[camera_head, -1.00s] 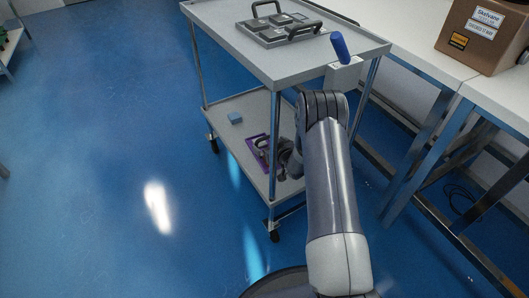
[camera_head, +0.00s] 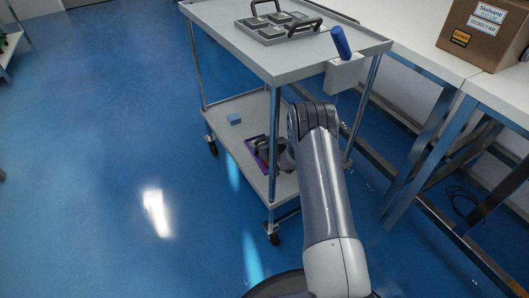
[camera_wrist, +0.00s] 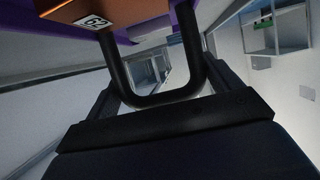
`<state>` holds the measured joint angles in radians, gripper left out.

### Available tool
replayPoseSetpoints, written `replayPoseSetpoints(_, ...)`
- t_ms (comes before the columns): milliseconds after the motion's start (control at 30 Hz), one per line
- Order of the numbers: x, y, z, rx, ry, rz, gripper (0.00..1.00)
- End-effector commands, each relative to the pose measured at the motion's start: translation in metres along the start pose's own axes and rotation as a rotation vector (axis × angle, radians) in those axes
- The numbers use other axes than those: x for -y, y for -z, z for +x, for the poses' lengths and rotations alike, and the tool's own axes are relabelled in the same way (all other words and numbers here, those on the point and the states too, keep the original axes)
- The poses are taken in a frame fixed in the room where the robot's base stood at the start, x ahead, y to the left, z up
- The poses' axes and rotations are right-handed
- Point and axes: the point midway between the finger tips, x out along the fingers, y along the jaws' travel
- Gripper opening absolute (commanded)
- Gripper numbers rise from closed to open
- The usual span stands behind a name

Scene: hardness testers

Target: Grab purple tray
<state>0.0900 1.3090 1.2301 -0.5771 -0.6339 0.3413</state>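The purple tray (camera_head: 251,147) lies on the lower shelf of the cart, partly hidden by my gripper (camera_head: 271,148). In the wrist view, the purple tray (camera_wrist: 186,14) shows at the top edge. Its dark U-shaped handle (camera_wrist: 165,99) reaches between the fingers of my gripper (camera_wrist: 168,88). The fingers are spread, one on either side of the handle; whether they touch it is unclear. An orange-brown block with a label reading 63 (camera_wrist: 94,20) is at the tray.
The cart's upper shelf (camera_head: 235,32) overhangs the lower shelf (camera_head: 225,108), and a cart post (camera_head: 274,140) stands near my gripper. A grey tray (camera_head: 278,27) is on top.

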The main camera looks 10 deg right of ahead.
Motion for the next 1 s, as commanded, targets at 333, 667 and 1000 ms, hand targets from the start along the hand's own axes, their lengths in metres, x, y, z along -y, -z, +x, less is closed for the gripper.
replayPoseSetpoints(333, 0.000, 0.000, 0.000, 0.000, 0.000, 0.000, 0.57)
replayPoseSetpoints(667, 0.000, 0.002, 0.000, -0.004, 0.000, -0.001, 0.46)
replayPoseSetpoints(1000, 0.000, 0.047, -0.018, -0.006, 0.000, -0.003, 0.46)
